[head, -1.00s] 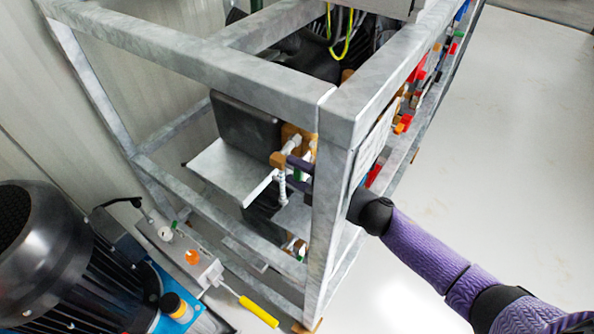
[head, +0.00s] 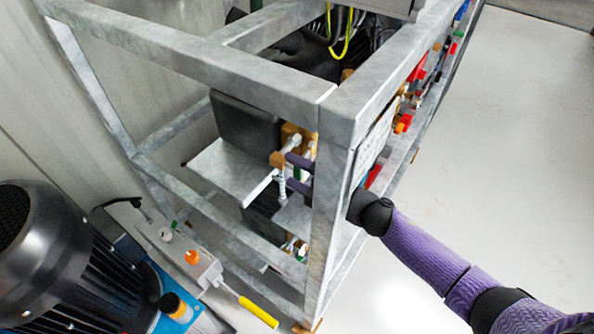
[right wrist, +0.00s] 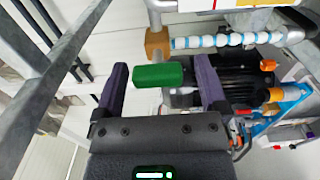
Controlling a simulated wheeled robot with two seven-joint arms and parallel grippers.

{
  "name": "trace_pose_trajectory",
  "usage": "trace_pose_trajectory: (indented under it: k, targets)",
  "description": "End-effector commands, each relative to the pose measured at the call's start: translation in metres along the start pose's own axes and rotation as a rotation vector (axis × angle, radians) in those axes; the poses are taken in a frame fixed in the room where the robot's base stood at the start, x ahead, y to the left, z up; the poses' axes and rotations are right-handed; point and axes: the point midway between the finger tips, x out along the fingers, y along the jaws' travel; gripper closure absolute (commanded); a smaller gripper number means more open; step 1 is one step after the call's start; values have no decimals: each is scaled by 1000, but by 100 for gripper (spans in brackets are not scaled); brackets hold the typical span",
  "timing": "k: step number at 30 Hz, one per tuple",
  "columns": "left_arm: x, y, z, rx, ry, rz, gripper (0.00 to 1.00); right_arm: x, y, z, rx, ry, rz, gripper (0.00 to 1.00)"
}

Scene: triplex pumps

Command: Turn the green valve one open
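The green valve handle (right wrist: 158,75) shows in the right wrist view as a short green bar in front of a brass-coloured valve body (right wrist: 157,43) on a grey pipe. My right gripper (right wrist: 161,70) is open, with one purple finger on each side of the green handle and a visible gap on both sides. In the head view my right gripper's purple fingers (head: 290,173) reach past the frame's corner post beside the brass-coloured fitting (head: 277,159). The post hides most of the hand, and the handle can hardly be made out there. My left gripper is not in view.
A grey metal frame (head: 333,190) stands between my right forearm and the fittings. Red and orange handles (head: 404,123) line its right side. A black motor (head: 60,250) and a yellow-handled lever (head: 258,311) are at lower left. Open floor lies to the right.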

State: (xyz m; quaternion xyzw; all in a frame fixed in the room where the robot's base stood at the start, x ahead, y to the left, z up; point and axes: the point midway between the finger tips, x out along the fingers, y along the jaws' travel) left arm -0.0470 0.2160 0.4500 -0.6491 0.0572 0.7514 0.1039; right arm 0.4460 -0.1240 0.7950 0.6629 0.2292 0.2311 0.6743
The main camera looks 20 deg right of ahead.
Motion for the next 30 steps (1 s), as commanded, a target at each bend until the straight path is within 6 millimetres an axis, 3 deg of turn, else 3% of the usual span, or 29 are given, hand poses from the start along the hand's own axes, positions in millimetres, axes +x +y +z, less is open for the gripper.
trace_pose_trajectory:
  k: [10,21,25,30]
  targets:
    - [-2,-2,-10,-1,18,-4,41,-6,1,0,2,-1,2,6]
    - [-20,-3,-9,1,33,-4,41,-80,2,0,2,-2,-1,6]
    - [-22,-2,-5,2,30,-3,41,-95,1,0,2,-1,0,6]
    - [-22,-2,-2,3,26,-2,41,-100,0,0,0,-1,2,6]
